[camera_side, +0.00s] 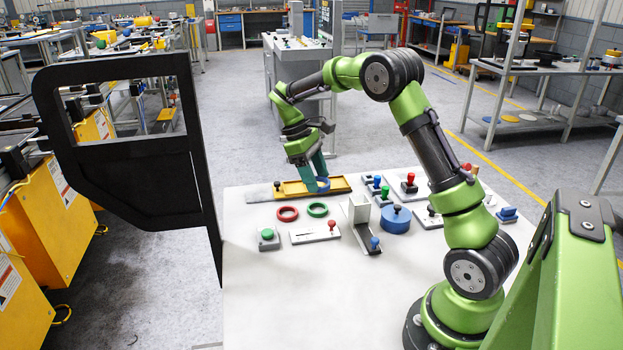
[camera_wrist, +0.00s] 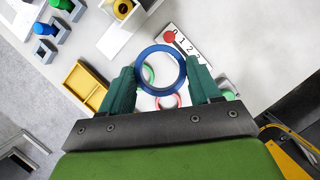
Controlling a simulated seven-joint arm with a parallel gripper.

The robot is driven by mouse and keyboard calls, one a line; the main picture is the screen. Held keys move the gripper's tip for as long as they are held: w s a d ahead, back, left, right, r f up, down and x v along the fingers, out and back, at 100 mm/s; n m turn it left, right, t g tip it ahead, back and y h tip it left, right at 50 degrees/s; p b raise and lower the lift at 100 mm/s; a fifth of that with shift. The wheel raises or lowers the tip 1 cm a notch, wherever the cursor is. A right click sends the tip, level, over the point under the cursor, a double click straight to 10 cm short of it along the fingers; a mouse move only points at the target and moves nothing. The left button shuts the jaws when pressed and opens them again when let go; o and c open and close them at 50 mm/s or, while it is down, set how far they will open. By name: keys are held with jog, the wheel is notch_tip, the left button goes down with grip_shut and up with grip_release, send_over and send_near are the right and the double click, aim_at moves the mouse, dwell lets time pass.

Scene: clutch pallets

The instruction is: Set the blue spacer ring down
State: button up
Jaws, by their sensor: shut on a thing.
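My gripper (camera_side: 313,179) is shut on the blue spacer ring (camera_side: 323,186) near the far edge of the table. The blue ring also shows large in the wrist view (camera_wrist: 161,49), between the two teal fingers. In the side view the ring overlaps the yellow tray (camera_side: 342,184); I cannot tell its exact height. In the wrist view the tray (camera_wrist: 76,74) lies to the left of the fingers. A red ring (camera_side: 279,214) and a green ring (camera_side: 310,210) lie flat on the table, nearer the side camera. The blue ring partly hides both in the wrist view.
A slotted plate with a red knob (camera_side: 316,233), a green button box (camera_side: 267,239), an upright grey bracket (camera_side: 358,211) and a blue cylinder (camera_side: 395,220) stand nearby. Several colored knobs stand at the right. The table's (camera_side: 270,300) near left part is clear.

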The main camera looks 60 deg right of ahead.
jog(key=w+d+f+n+t+h, duration=0.1)
jog(key=d+f+n+h, duration=0.15)
jog(key=d+n, duration=0.75)
jog(key=n+t+h, duration=0.1)
jog(key=n+t, duration=0.2)
jog(key=n, duration=0.2)
send_over(337, 183)
jog(key=a, duration=0.1)
jog(key=f, duration=0.1)
jog(key=shift+a+f, duration=0.15)
jog(key=shift+f, duration=1.4)
jog(key=shift+a+f, duration=0.1)
jog(key=shift+f, duration=1.45)
jog(key=shift+f, duration=0.65)
